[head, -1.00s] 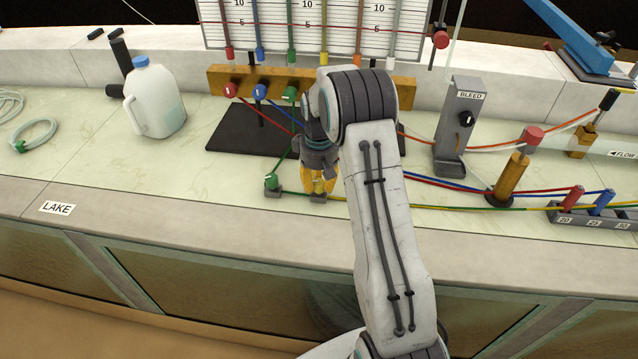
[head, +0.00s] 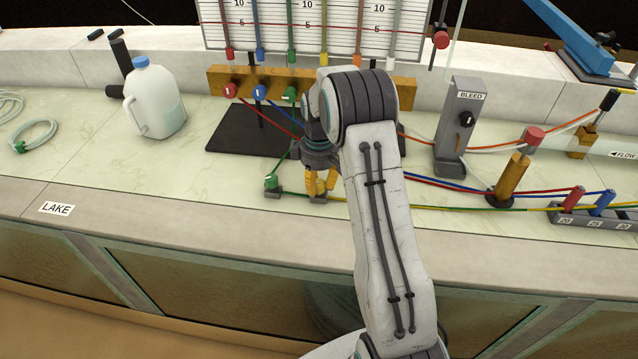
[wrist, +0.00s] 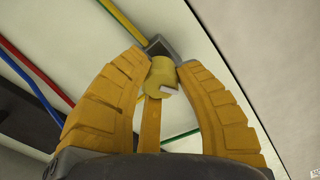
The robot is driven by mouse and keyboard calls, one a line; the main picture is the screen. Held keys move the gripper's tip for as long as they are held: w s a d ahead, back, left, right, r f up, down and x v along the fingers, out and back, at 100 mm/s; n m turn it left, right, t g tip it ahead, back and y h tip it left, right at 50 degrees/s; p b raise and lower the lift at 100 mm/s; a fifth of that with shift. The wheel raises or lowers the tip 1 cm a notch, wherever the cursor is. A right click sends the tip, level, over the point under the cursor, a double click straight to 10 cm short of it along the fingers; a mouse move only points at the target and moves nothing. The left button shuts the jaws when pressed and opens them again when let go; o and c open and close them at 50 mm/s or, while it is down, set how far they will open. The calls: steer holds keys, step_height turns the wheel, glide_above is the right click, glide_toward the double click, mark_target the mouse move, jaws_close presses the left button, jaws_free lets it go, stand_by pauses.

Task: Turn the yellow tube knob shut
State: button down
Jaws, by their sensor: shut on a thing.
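The yellow tube knob (wrist: 161,78) sits on a small grey block (wrist: 158,46) in the wrist view, with a white mark on its face. In the head view my gripper (head: 320,190) is at the front of the bench, over the grey block (head: 318,199). My fingers hide most of the knob there. A yellow tube (wrist: 121,20) runs from the block in the wrist view.
A green knob (head: 271,182) stands just left of my gripper. Red, blue and green tubes cross the bench nearby. A white jug (head: 157,105) stands at left, a BLEED post (head: 452,140) and a wooden post (head: 511,180) at right. The bench's front left is clear.

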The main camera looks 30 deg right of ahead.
mark_target(318, 182)
steer(key=shift+f, duration=0.1)
steer(key=c, duration=0.9)
jaws_free()
steer(key=shift+o, duration=0.2)
step_height(318, 182, up, 12)
stand_by(0.4)
